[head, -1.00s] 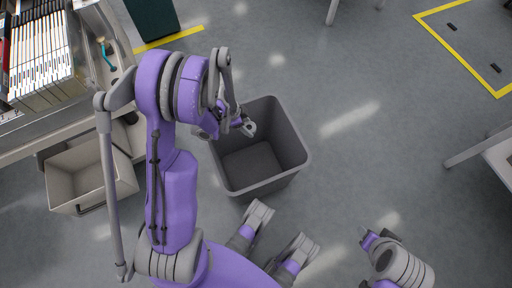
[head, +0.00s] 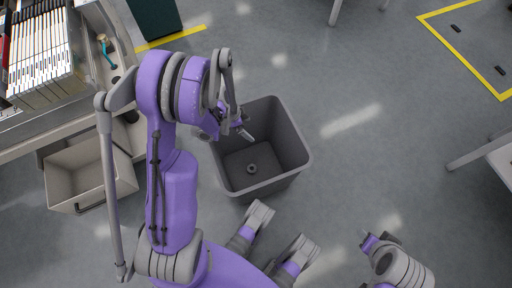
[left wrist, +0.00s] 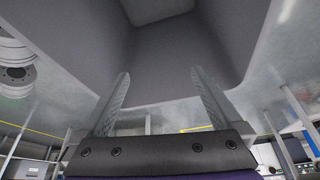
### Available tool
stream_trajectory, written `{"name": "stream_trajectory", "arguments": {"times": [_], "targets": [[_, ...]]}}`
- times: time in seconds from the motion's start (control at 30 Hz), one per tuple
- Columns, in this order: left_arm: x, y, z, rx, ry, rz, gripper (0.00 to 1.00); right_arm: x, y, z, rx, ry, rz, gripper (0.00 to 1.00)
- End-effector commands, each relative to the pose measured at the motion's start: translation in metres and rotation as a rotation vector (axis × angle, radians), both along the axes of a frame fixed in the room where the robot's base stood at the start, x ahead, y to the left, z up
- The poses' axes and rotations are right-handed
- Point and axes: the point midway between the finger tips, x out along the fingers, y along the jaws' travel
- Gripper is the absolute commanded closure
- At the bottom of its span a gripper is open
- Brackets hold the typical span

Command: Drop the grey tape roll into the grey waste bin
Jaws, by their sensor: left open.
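The grey tape roll (head: 252,168) lies on the floor of the grey waste bin (head: 292,178), apart from my gripper. The bin stands on the floor in the middle of the head view. My left gripper (head: 243,131) is over the bin's upper left part, open and empty. In the left wrist view, the two fingers of my left gripper (left wrist: 160,98) are spread apart with the bin's inner wall (left wrist: 60,45) beyond them. The roll does not show there. My right gripper (head: 369,241) is at the lower right, away from the bin; its fingers are too unclear to read.
A trolley (head: 60,118) with a row of upright feeders (head: 42,55) stands at the left, with a beige open box (head: 88,172) below it. A dark green block (head: 153,18) is at the top. Floor right of the bin is clear.

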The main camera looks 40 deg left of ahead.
Motion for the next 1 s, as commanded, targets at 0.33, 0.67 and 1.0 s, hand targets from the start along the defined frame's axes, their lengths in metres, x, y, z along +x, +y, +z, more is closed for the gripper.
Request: {"name": "stream_trajectory", "arguments": {"times": [0.33,0.67,1.0], "targets": [[-0.02,0.018,0.066,0.0,-0.001,0.003,0.0,-0.003,0.0,0.028,0.0,-0.009,0.0,0.5],[-0.029,0.026,0.094,-0.001,0.0,0.001,0.0,-0.004,0.0,0.038,0.0,-0.013,0.0,0.5],[-0.029,0.026,0.093,0.0,0.0,0.001,0.0,-0.004,0.0,0.038,0.0,-0.013,0.0,0.5]]}}
